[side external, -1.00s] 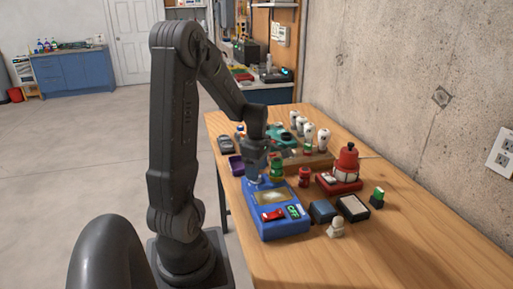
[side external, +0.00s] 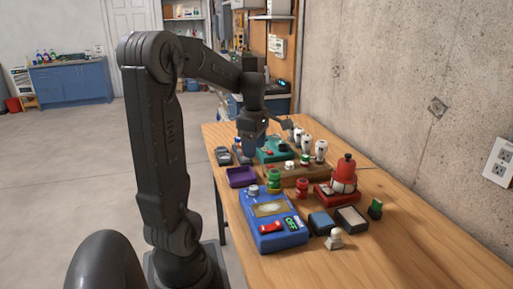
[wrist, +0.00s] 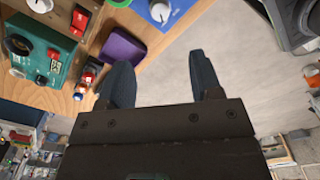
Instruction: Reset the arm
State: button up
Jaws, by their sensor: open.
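My gripper (side external: 254,136) hangs from the bent arm above the far left part of the wooden table, in front of the teal panel in the side external view. In the wrist view my gripper (wrist: 161,66) has two dark fingers spread apart with nothing between them; floor shows beyond the gap. The left finger overlaps the table edge by the purple tray.
The blue box (side external: 272,222) with a red switch lies on the near table (side external: 390,240). Beyond it are a purple tray (side external: 233,182), teal panel (side external: 272,156), and red device (side external: 344,179). A concrete wall (side external: 400,80) bounds the right; floor is clear left.

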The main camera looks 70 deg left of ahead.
jog(key=w+d+r+m+t+y, duration=0.1)
jog(key=w+d+r+m+t, duration=0.15)
jog(key=d+m, duration=1.15)
jog(key=s+d+m+t+h, duration=0.1)
jog(key=s+d+m+t, duration=0.2)
jog(key=d+m, duration=1)
jog(key=shift+s+d+m, duration=0.35)
jog(key=shift+s+m, duration=0.25)
jog(key=shift+s, duration=0.5)
